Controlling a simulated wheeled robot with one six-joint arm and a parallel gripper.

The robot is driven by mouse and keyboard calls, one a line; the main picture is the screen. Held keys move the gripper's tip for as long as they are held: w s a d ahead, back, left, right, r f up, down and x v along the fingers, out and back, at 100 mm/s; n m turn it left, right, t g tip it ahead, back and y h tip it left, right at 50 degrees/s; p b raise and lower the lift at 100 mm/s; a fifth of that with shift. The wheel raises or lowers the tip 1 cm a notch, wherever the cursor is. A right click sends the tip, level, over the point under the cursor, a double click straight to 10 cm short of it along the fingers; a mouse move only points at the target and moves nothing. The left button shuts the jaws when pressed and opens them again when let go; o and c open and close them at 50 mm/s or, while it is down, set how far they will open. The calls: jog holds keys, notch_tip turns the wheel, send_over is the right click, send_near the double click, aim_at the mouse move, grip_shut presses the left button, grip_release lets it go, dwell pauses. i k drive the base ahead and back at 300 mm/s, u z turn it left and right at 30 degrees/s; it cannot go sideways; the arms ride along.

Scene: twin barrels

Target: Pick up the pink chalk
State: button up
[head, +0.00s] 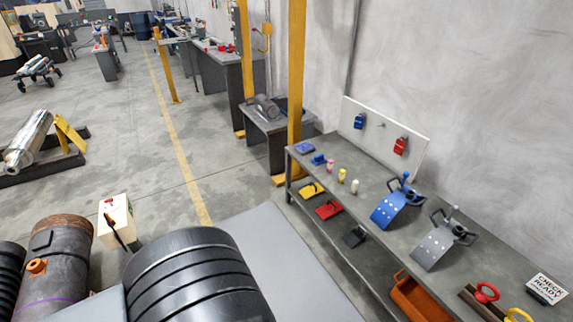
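A small pink piece (329,166), which looks like the pink chalk, stands upright on the grey workbench (372,205) along the right wall. It is at the left end of a short row, beside a yellow piece (342,175) and a pale piece (354,186). A blue item (318,160) lies just left of it. Nothing covers the pink piece. My gripper is not in view.
A large dark ribbed cylinder (190,275) fills the lower foreground. Open floor (150,165) lies to the left.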

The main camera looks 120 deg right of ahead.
aim_at(329, 167)
jog(key=z, duration=0.05)
jog(key=k, duration=0.85)
jog(key=z, duration=3.65)
jog(key=i, duration=0.55)
jog(key=z, duration=0.85)
jog(key=k, duration=0.8)
jog(key=u, duration=3.35)
jog(key=i, duration=0.1)
jog(key=z, duration=2.1)
jog(key=i, duration=1.25)
jog(key=u, duration=0.2)
